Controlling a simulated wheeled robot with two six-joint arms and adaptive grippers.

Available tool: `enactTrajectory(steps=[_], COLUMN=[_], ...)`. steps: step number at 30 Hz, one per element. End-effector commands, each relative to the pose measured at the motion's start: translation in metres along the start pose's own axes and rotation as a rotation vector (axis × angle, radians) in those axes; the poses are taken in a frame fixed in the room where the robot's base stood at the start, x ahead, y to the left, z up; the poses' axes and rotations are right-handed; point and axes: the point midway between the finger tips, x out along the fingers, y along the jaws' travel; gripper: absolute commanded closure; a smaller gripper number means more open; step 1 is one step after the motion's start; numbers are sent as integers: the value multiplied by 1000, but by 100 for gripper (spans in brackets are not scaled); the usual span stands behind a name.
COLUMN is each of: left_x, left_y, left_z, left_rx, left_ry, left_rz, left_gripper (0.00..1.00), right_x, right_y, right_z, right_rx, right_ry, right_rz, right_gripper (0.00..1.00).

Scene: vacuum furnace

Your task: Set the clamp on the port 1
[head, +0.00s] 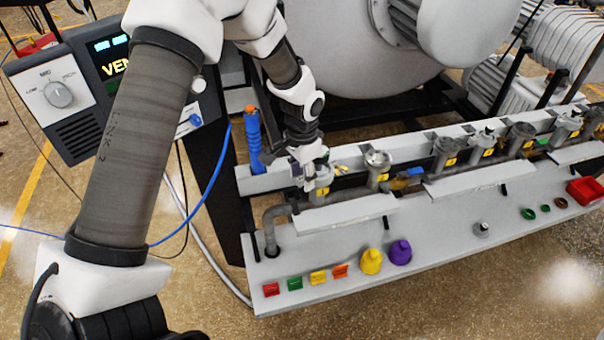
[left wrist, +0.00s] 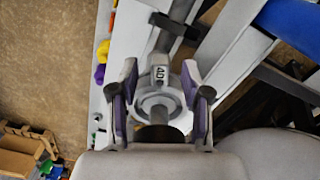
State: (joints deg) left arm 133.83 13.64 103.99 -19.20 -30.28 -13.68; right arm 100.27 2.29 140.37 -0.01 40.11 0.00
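Port 1 (head: 322,191) is a grey metal fitting with a yellow label, at the left end of the row of ports. My left gripper (head: 308,178) is over its top and hides part of it. A small light-metal part with a gold tint (head: 341,169), perhaps the clamp, shows just right of the fingers. In the left wrist view, my left gripper (left wrist: 160,68) has its purple-padded fingers wide apart, one on each side of a round grey metal piece marked 40 (left wrist: 160,76). Whether the pads touch it is not clear. My right gripper is out of view.
Port 2 (head: 378,165) and several more ports continue to the right. A blue cylinder with an orange tip (head: 253,140) stands left of port 1. The front panel (head: 330,232) carries coloured tags, yellow (head: 371,261) and purple (head: 400,253) pieces, and a red bin (head: 585,190).

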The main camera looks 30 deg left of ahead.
Motion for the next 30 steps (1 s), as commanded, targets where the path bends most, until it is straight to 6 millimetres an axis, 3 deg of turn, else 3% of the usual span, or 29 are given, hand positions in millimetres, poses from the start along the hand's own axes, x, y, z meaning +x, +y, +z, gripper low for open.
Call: enactTrajectory(steps=[8,11,21,25,30], left_x=[-5,-20,-101,-117,-120], left_y=[0,0,-1,0,0], left_z=[0,-1,-1,0,0], left_rx=[0,-1,0,1,0], left_ry=[0,3,3,0,0], left_rz=[0,-1,-2,0,0], left_gripper=[53,53,53,53,53], right_x=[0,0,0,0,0], right_y=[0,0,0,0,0], right_z=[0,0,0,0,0], right_rx=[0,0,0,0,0], right_ry=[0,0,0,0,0], right_rz=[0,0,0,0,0], right_gripper=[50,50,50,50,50])
